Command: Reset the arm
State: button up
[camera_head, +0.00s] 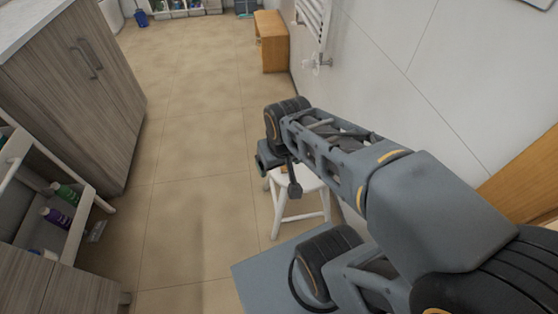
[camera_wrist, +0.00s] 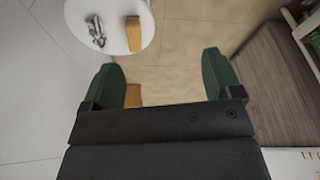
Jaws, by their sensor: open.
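My gripper (camera_wrist: 160,75) has two green fingers set wide apart in the wrist view, with nothing between them but floor. In the head view, my arm reaches forward from the lower right, and the gripper end (camera_head: 266,160) is partly hidden by its own wrist. It is above the floor near a white stool (camera_head: 311,184). The stool's round white top (camera_wrist: 113,12) shows beyond the fingers in the wrist view, with a small silvery object (camera_wrist: 96,31) on it.
At left stand a grey wood cabinet (camera_head: 75,85) and a cart (camera_head: 85,215) holding a green bottle (camera_head: 66,193) and a purple bottle (camera_head: 57,217). A wooden cabinet (camera_head: 272,42) and towel rail (camera_head: 314,20) are by the right wall. The central floor is clear.

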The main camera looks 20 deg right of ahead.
dwell(0.3)
jog(key=w+p+v, duration=0.3)
jog(key=p+v, duration=1)
jog(key=w+r+p+v, duration=0.1)
jog(key=w+p+v, duration=0.2)
jog(key=p+v, duration=1)
jog(key=shift+a+r+t, duration=0.25)
jog(key=shift+r+t, duration=0.15)
jog(key=shift+r, duration=0.4)
